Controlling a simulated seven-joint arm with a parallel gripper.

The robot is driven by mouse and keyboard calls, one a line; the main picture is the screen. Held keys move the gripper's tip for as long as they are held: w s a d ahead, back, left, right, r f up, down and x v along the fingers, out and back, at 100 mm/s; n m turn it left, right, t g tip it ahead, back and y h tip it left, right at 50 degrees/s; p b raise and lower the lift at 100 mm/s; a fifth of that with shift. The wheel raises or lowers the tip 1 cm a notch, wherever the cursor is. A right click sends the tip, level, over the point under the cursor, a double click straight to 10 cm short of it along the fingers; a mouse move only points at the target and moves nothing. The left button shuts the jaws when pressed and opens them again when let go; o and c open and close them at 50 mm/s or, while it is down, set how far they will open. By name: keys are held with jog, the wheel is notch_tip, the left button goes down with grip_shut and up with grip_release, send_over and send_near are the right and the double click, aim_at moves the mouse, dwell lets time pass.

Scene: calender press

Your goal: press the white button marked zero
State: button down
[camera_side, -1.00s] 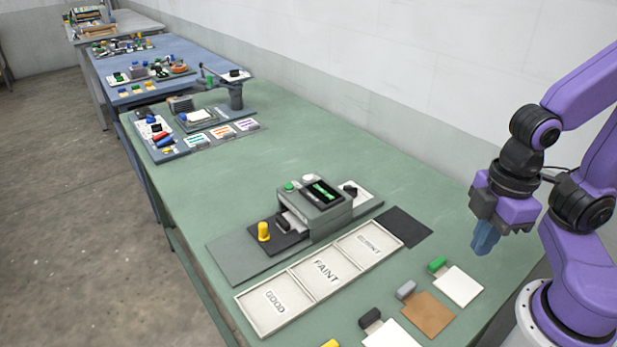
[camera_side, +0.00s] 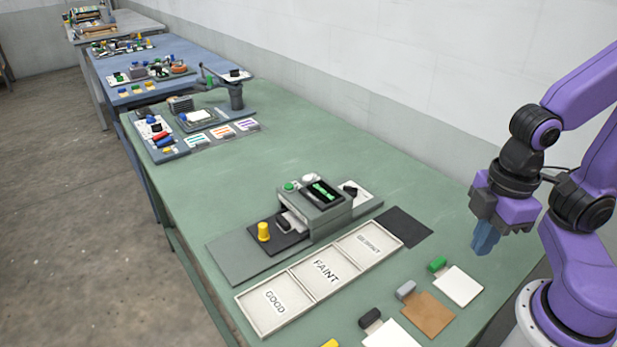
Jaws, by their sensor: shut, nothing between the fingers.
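The grey press (camera_side: 325,216) stands in the middle of the green table, with a dark display (camera_side: 321,194) showing green characters on its top. A white button (camera_side: 308,178) sits at the top back edge of the press, right of a green button (camera_side: 289,187). Any zero mark on the white button is too small to read. My gripper (camera_side: 486,238) is at the right, its blue fingers shut and empty, pointing down above the table. It is well apart from the press, to the right of it and of the button.
A three-part tray (camera_side: 318,269) with labels such as GOOD and FAINT lies in front of the press. A yellow knob (camera_side: 263,232) stands at the press's left and a black knob (camera_side: 350,190) at its right. Handled plates, including a brown one (camera_side: 428,314), lie below my gripper.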

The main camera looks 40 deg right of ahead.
jog(key=w+a+m+t+y, duration=0.1)
jog(key=w+a+m, duration=0.25)
jog(key=w, duration=0.45)
jog(key=w+a+r+m+t+y, duration=0.1)
jog(key=w+a+m+y, duration=0.15)
jog(key=w+a, duration=0.35)
jog(key=w+a+m+t+y, duration=0.1)
jog(key=w+a+m, duration=0.25)
jog(key=w, duration=0.55)
jog(key=m+t+h, duration=0.4)
jog(key=m+t, duration=0.2)
jog(key=m, duration=0.5)
send_over(311, 179)
jog(key=shift+r, duration=0.3)
jog(key=shift+w+f, duration=0.1)
jog(key=shift+f, duration=0.05)
jog(key=shift+f, duration=4.25)
